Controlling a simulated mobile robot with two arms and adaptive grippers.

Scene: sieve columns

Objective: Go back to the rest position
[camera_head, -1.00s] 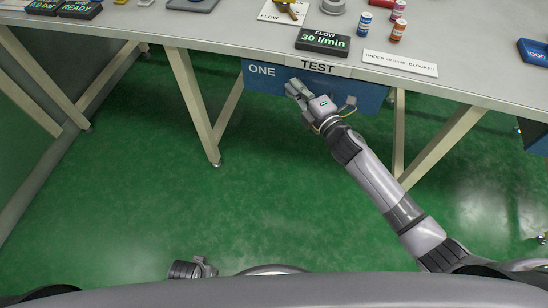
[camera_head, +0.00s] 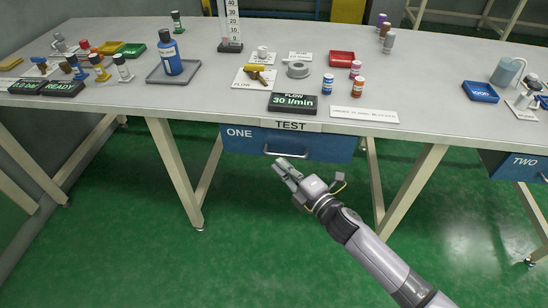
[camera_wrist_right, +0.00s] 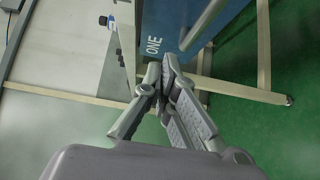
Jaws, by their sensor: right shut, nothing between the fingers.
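My right gripper (camera_head: 284,170) is shut and empty. In the head view it is in front of and just below the blue drawer marked ONE (camera_head: 238,143), under the table's front edge. In the right wrist view its fingertips (camera_wrist_right: 167,68) meet close to the drawer front (camera_wrist_right: 160,25) in the picture; I cannot tell the exact gap. The drawer has a metal handle (camera_head: 287,155). My left gripper is not in view.
The grey table (camera_head: 200,50) bears a blue bottle (camera_head: 169,52) on a tray, a yellow valve (camera_head: 257,74), a flow display (camera_head: 292,103) and several vials. A second blue drawer, TWO (camera_head: 525,163), is at the right. The green floor (camera_head: 130,235) is clear at the left.

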